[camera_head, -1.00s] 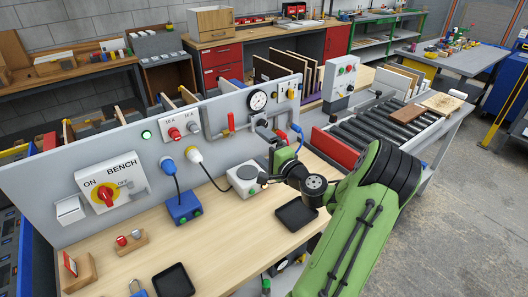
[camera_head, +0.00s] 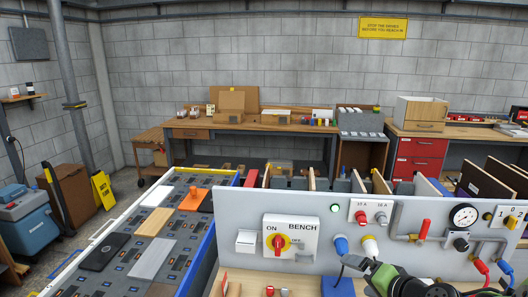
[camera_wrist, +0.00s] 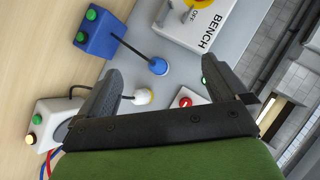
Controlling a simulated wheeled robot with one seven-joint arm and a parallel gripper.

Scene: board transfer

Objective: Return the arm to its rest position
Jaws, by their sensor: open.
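My gripper (camera_wrist: 165,78) shows in the wrist view with its two dark fingers spread apart and nothing between them. It faces the grey bench panel (camera_wrist: 205,62). A blue plug (camera_wrist: 158,66) and a white plug (camera_wrist: 143,97) on the panel show beyond the fingers. In the head view only part of my green and black arm shows at the lower right edge, in front of the panel (camera_head: 235,212). The rest of the arm is out of that view.
The panel carries a red and yellow bench switch (camera_head: 280,242) and a gauge (camera_head: 464,215). A blue box (camera_wrist: 97,32) with green buttons and a white box (camera_wrist: 48,125) stand on the wooden bench top. A board-covered table (camera_head: 150,250) is at left.

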